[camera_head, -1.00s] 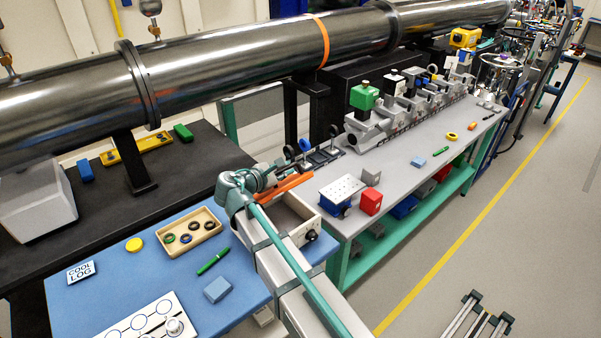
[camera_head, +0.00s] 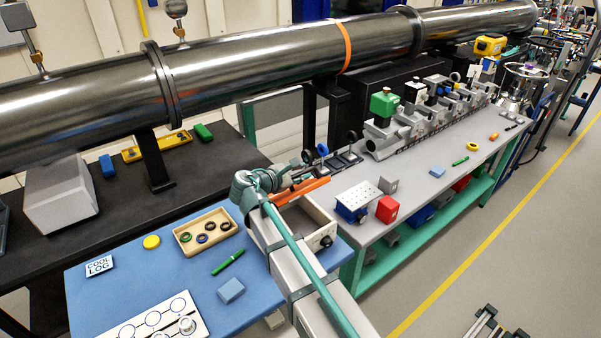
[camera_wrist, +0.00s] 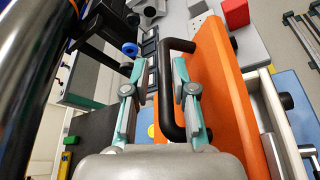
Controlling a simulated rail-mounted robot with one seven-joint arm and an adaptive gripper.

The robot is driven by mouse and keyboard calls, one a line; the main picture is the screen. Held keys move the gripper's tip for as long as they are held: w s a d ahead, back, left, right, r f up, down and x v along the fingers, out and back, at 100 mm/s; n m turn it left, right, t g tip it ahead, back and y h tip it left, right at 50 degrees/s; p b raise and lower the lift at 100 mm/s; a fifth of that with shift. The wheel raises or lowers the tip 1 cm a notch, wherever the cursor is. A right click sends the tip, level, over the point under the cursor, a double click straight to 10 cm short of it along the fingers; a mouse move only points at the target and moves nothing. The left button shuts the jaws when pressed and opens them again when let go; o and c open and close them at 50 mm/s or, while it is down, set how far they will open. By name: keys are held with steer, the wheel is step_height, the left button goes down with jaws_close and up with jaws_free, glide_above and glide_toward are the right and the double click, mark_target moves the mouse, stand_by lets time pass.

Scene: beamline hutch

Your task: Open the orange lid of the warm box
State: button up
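The warm box (camera_head: 316,246) is a pale box with a dark knob, and its open inside shows. Its orange lid (camera_head: 302,191) stands raised along the far side. In the wrist view the lid (camera_wrist: 222,90) is a broad orange panel with a black bar handle (camera_wrist: 166,100). My gripper (camera_wrist: 154,78) is open, with one teal-padded finger on each side of the handle bar. The right finger is close to the bar, between it and the lid. A gap shows at the left finger. In the head view my gripper (camera_head: 287,180) is beside the lid, partly hidden by my arm.
A blue mat (camera_head: 130,285) with a wooden tray (camera_head: 178,236) lies left of the box. A perforated block (camera_head: 352,194) and a red box (camera_head: 387,209) stand to the right. A large steel pipe (camera_head: 260,62) runs behind. The grey bench (camera_head: 440,182) has clear patches.

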steer(key=shift+s, duration=0.1)
step_height(320, 180, up, 4)
glide_above(274, 200)
steer(key=shift+s+f, duration=0.1)
stand_by(0.6)
